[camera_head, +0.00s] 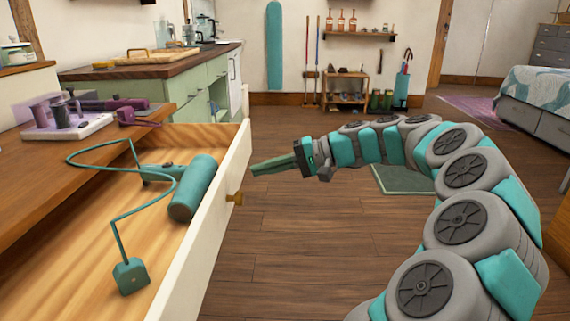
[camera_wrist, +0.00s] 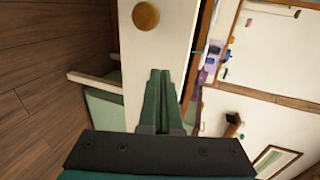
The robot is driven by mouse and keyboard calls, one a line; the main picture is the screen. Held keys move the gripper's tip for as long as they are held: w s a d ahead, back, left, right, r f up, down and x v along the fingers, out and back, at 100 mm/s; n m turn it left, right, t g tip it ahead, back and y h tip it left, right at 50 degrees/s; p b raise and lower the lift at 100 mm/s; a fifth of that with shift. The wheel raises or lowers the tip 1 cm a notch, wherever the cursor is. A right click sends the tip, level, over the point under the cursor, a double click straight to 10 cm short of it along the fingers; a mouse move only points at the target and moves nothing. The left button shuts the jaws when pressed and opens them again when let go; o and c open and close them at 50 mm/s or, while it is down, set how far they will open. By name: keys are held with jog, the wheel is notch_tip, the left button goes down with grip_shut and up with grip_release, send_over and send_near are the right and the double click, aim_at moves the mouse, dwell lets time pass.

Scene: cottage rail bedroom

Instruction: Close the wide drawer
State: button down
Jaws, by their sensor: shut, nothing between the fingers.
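The wide drawer (camera_head: 212,230) stands pulled out at the left in the head view, its white front facing right. Its round brass-coloured knob (camera_head: 236,198) sits on that front. A teal hair dryer (camera_head: 193,187) with a cord and plug lies inside. My gripper (camera_head: 254,171) is shut and empty, its green fingers pointing left at the front, beyond the knob. In the wrist view, the fingertips (camera_wrist: 160,74) overlap the white drawer front (camera_wrist: 150,50), with the knob (camera_wrist: 145,16) above them. I cannot tell whether they touch it.
A wooden top (camera_head: 60,185) above the drawer holds a white tray (camera_head: 68,128) with purple items. A green cabinet with a dark counter (camera_head: 150,66) stands behind. The wooden floor (camera_head: 290,240) right of the drawer is clear; a green mat (camera_head: 403,181) lies beneath my arm.

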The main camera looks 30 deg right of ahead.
aim_at(231, 171)
jog(key=shift+w+a, duration=0.55)
jog(key=shift+a, duration=0.35)
jog(key=shift+w+a, duration=0.5)
jog(key=shift+a, duration=0.4)
jog(key=shift+w+a, duration=0.1)
jog(key=shift+a, duration=0.2)
jog(key=w+a+p, duration=0.1)
jog(key=w+a, duration=0.3)
jog(key=a, duration=0.4)
jog(key=w+a+p, duration=0.1)
jog(key=w+a, duration=0.4)
jog(key=a, duration=0.2)
jog(key=w+a+p, duration=0.1)
jog(key=w+a, duration=0.3)
jog(key=a, duration=0.4)
jog(key=shift+w+a, duration=0.65)
jog(key=shift+a, duration=0.2)
jog(key=shift+w+r, duration=0.1)
jog(key=shift+r, duration=0.05)
